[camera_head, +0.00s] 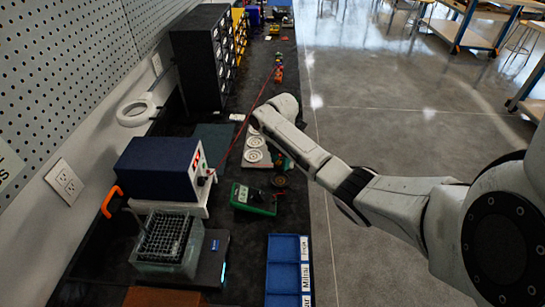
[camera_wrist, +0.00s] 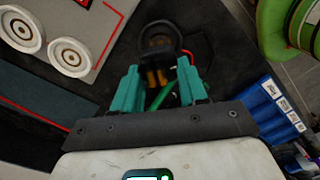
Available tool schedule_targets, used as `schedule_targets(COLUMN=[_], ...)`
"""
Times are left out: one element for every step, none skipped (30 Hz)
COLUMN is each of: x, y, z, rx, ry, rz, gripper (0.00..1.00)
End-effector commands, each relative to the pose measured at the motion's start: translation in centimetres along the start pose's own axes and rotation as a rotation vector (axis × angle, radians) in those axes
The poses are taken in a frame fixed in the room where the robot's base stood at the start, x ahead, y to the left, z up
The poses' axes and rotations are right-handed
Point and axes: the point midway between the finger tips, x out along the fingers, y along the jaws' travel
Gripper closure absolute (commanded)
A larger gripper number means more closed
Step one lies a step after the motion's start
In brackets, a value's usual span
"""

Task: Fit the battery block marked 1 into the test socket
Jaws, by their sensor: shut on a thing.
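My gripper (camera_wrist: 160,85) points down over the dark bench, its two teal fingers apart with a thing between them. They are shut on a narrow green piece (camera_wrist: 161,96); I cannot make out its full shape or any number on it. Just beyond the fingertips is a round black ring (camera_wrist: 159,38) with amber parts inside. I cannot tell whether it touches the held piece, or whether it is the test socket. In the head view my forearm hides most of the gripper, near a small dark round thing (camera_head: 280,181) on the bench. No mark 1 is readable.
A green meter (camera_head: 253,199) lies left of the gripper, and a panel with round white dials (camera_head: 254,148) lies behind it. A blue labelled tray (camera_head: 284,269) is at the front. A blue power supply (camera_head: 158,167) and a wire-rack bath (camera_head: 167,241) stand at left.

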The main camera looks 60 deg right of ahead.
Motion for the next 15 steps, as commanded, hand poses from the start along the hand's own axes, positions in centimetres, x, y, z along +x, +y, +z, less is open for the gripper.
schedule_targets(x=[0.4, 0.6, 0.8, 1.1, 1.3, 1.7, 2.0, 2.3, 2.7, 3.0, 3.3, 3.7, 4.0, 4.3, 4.7], y=[0.0, 0.0, 0.0, 0.0, 0.0, 0.0, 0.0, 0.0, 0.0, 0.0, 0.0, 0.0, 0.0, 0.0, 0.0], z=[0.0, 0.0, 0.0, 0.0, 0.0, 0.0, 0.0, 0.0, 0.0, 0.0, 0.1, 0.1, 0.1, 0.1, 0.1], rx=[0.001, 0.0, 0.0, 0.0, 0.0, 0.0, 0.001, 0.001, 0.001, 0.001, 0.001, 0.0, 0.0, 0.0, 0.0], ry=[0.0, 0.0, 0.0, 0.0, 0.0, 0.0, 0.0, -0.001, -0.001, -0.001, -0.001, -0.001, -0.001, -0.002, -0.002], rz=[0.0, 0.0, 0.0, 0.0, 0.0, 0.0, 0.0, 0.0, 0.0, 0.0, 0.0, -0.001, -0.001, -0.001, -0.001], gripper=[0.89, 0.89, 0.89, 0.89, 0.89, 0.89, 0.89, 0.89, 0.89, 0.89, 0.89, 0.89, 0.89, 0.89, 0.89])
